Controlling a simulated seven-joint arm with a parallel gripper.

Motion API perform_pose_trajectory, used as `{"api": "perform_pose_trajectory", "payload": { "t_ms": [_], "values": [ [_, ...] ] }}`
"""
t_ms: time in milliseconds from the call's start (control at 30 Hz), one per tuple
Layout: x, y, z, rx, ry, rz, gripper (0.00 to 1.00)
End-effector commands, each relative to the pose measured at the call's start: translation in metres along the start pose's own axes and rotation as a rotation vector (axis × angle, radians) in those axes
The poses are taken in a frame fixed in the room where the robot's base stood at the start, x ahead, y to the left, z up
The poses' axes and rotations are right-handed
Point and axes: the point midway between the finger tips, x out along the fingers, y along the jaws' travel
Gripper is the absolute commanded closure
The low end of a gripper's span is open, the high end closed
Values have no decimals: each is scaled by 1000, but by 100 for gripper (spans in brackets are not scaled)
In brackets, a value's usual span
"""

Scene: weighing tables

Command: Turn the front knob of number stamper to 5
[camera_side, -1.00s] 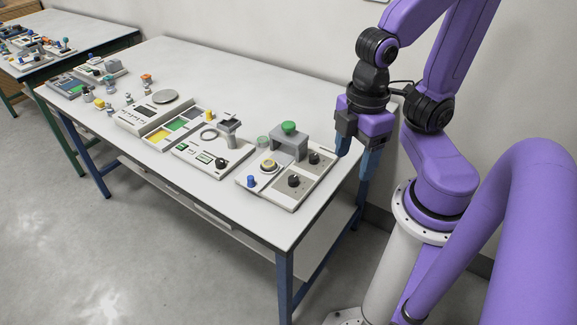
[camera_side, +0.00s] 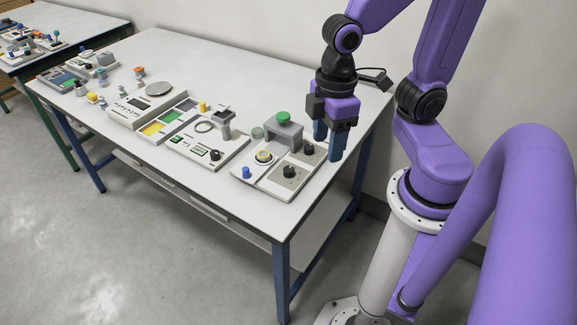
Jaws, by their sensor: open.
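What looks like the number stamper (camera_side: 262,184) is the white-based device at the near right end of the table. It has a grey bridge (camera_side: 291,133) with a green button (camera_side: 283,118) on top. Its black front knob (camera_side: 289,171) sits on a grey plate near the front edge, and a second black knob (camera_side: 308,148) sits behind it. The digits around the knobs are too small to read. My gripper (camera_side: 328,146) is open and empty, pointing down, just right of the rear knob and above and behind the front knob. It appears apart from both.
A blue knob (camera_side: 246,172) and a yellow-topped round part (camera_side: 263,156) are on the stamper's left side. Left of it stand a panel with a black knob (camera_side: 215,155) and a scale with a round pan (camera_side: 159,88). The back of the table (camera_side: 230,70) is clear.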

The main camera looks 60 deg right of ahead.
Motion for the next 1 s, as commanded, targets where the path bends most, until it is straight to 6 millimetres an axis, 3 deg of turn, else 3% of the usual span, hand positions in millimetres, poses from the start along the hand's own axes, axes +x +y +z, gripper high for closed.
{"api": "perform_pose_trajectory", "payload": {
  "t_ms": [233, 533, 733, 1000],
  "values": [
    [14, 64, -22, 216, -14, 4, 43],
    [31, 137, -22, 435, -23, 5, 43],
    [37, 158, -18, 497, -23, 6, 43],
    [57, 160, -16, 503, -28, 3, 43]
  ]
}}
